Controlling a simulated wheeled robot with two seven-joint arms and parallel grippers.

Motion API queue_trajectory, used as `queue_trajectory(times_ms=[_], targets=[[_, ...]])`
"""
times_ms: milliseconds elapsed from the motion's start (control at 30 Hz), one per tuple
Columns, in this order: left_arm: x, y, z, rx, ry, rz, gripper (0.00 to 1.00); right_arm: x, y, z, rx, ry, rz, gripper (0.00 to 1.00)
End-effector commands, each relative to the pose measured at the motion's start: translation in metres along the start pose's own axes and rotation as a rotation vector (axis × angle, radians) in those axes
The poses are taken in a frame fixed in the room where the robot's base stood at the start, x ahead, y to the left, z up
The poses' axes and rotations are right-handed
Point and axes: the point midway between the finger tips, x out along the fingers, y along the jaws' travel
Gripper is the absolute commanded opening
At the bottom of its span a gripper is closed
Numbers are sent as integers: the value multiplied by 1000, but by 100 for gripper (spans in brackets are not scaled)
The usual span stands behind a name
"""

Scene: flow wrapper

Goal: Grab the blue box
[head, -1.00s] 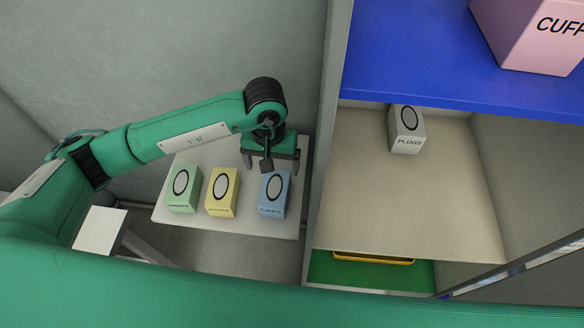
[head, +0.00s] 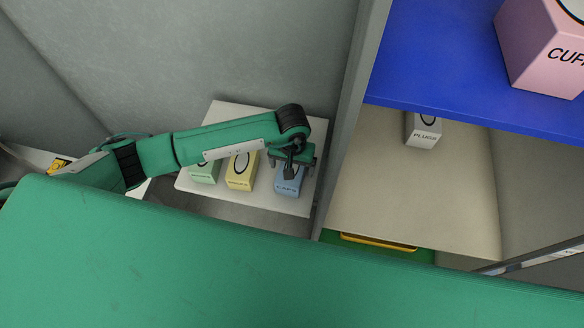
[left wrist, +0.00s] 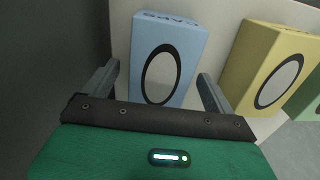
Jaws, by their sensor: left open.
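The blue box (head: 289,186) stands at the right end of a row on a white shelf, partly hidden by my left gripper in the head view. My left gripper (head: 292,168) is open above the box. In the left wrist view, the blue box (left wrist: 165,62) lies ahead between the two open fingers (left wrist: 158,92), with an oval mark on its face and lettering on its edge. I cannot tell whether the fingers touch it. My right gripper is not in view.
A yellow box (head: 241,172) and a green box (head: 204,172) stand left of the blue box. A grey upright panel (head: 350,110) rises just right of the white shelf (head: 240,112). Beyond it are a grey PLUGS box (head: 424,132), a blue shelf (head: 450,70) and a pink box (head: 545,50).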

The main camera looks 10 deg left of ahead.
Motion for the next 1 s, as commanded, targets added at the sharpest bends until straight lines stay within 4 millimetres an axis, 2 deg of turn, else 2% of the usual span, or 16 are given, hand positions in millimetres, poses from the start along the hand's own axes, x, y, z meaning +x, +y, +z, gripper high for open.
queue_trajectory(times_ms=[33, 200, 467, 700, 733, 1000], targets=[[3, 0, 1, -1, -5, -1, 89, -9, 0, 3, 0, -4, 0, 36], [21, 0, 0, 0, -2, 0, 89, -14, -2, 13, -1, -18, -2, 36], [24, 0, 0, 1, 1, 0, 89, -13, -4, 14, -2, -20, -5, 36], [24, 0, 0, 0, 0, -1, 42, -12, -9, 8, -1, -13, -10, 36], [24, 0, 0, 0, 0, -1, 39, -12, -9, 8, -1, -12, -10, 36], [23, 0, -1, 0, 1, 0, 39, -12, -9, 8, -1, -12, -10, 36]])
